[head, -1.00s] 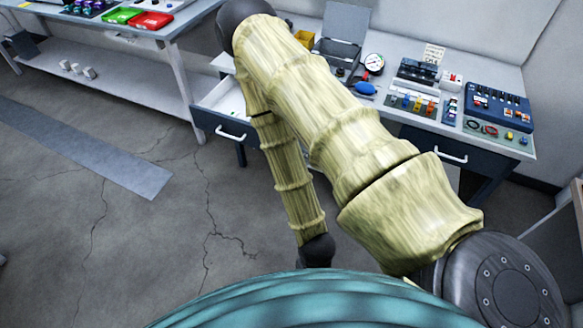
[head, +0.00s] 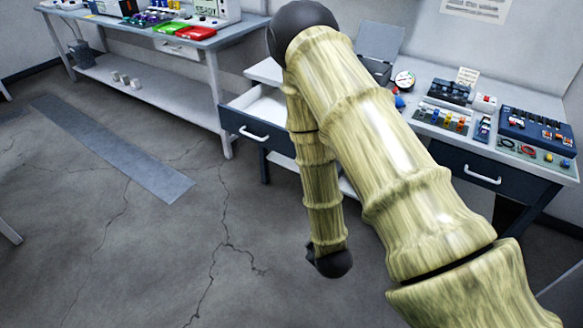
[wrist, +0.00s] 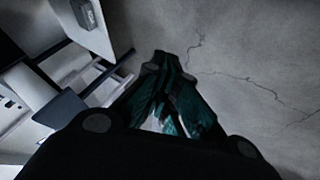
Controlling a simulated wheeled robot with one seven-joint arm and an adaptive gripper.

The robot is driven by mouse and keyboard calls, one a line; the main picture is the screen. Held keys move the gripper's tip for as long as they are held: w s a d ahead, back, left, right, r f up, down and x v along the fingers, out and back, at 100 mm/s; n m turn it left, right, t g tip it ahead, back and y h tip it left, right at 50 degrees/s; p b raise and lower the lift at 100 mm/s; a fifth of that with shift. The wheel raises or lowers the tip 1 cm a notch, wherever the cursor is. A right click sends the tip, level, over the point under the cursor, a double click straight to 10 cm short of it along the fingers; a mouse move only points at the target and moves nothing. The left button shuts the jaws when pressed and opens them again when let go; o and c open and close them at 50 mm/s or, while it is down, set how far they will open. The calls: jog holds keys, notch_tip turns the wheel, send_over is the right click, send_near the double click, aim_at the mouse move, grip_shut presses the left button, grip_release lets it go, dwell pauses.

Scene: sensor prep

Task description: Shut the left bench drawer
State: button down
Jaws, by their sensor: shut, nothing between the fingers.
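The left bench drawer (head: 234,122) stands pulled out from the bench in the head view. It has a dark front, a pale handle (head: 253,133) and a white inside, partly hidden by my arm. My gripper (wrist: 172,66) shows in the wrist view, shut and empty, with dark teal fingers over the floor. In the head view it is not visible. In the wrist view, pale furniture with dark panels lies left of the fingers, apart from them; I cannot tell which part is the drawer.
The right bench drawer (head: 482,173) looks closed. The bench top (head: 410,105) carries a gauge (head: 404,80), a blue tray (head: 538,130) and other small items. A second table (head: 222,42) with red and green bins stands at the left. The cracked floor in front is clear.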

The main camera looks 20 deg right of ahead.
aim_at(288, 145)
jog(key=w+r+n+t+h+b, duration=0.1)
jog(key=w+r+n+t+b, duration=0.35)
jog(key=w+b, duration=0.6)
jog(key=w+r+n+t+b, duration=0.4)
jog(key=w+n+t+b, duration=0.25)
jog(key=w, duration=0.65)
jog(key=shift+m+g, duration=0.4)
jog(key=shift+m, duration=0.1)
jog(key=shift+w+d+r+b, duration=0.1)
jog(key=shift+w+d+b, duration=0.45)
jog(key=shift+w, duration=1.45)
jog(key=shift+w+d+b, duration=0.3)
jog(key=shift+w+d, duration=0.5)
jog(key=shift+w, duration=1.2)
jog(key=shift+w+d+r+b, duration=0.1)
jog(key=shift+w+d+b, duration=0.45)
jog(key=shift+w, duration=1.45)
jog(key=shift+d, duration=0.15)
